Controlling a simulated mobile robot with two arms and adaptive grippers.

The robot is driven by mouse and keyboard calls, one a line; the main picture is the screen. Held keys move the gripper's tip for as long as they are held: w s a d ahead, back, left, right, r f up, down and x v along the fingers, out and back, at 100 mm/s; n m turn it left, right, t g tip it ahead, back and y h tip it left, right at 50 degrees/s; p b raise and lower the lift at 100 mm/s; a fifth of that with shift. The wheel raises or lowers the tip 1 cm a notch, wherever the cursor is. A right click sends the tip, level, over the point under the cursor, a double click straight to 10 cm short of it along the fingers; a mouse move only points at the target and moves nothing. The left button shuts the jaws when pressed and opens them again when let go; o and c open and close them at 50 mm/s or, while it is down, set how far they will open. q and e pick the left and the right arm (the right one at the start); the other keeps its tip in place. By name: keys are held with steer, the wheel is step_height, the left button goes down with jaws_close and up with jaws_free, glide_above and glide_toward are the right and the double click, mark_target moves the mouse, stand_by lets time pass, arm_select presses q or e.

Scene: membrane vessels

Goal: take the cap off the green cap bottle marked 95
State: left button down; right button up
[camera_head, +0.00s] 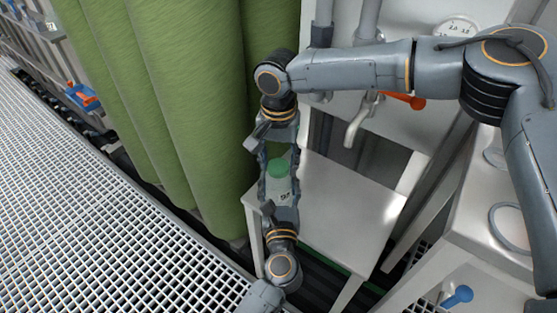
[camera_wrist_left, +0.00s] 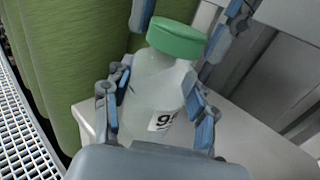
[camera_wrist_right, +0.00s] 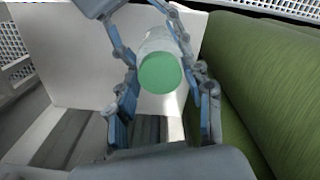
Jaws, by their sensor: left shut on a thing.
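The bottle (camera_wrist_left: 150,95) is whitish and translucent with a green cap (camera_wrist_left: 177,38). Its label, partly hidden by a finger, shows a 9 and part of another digit. My left gripper (camera_head: 279,192) is shut on the bottle body, with fingers on both sides. The cap (camera_head: 279,168) is on the bottle. My right gripper (camera_head: 279,154) comes from the opposite side and is open, with its fingers on either side of the cap.
A white table (camera_head: 335,215) stands below and right of the bottle. Tall green membrane vessels (camera_head: 185,100) stand close on the left. A metal tap (camera_head: 358,125) with an orange handle (camera_head: 405,101) is at the back. Grating floor (camera_head: 90,210) lies at the left.

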steer(key=shift+o, duration=0.8)
steer(key=shift+r, duration=2.3)
steer(key=shift+c, duration=0.4)
steer(key=r+m, duration=0.2)
steer(key=shift+a+m, duration=0.15)
steer(key=shift+m, duration=0.15)
steer(key=shift+r+m, duration=0.5)
steer(key=shift+m, duration=0.4)
steer(key=shift+f, duration=0.15)
step_height(320, 180, down, 7)
steer(key=shift+f, duration=0.15)
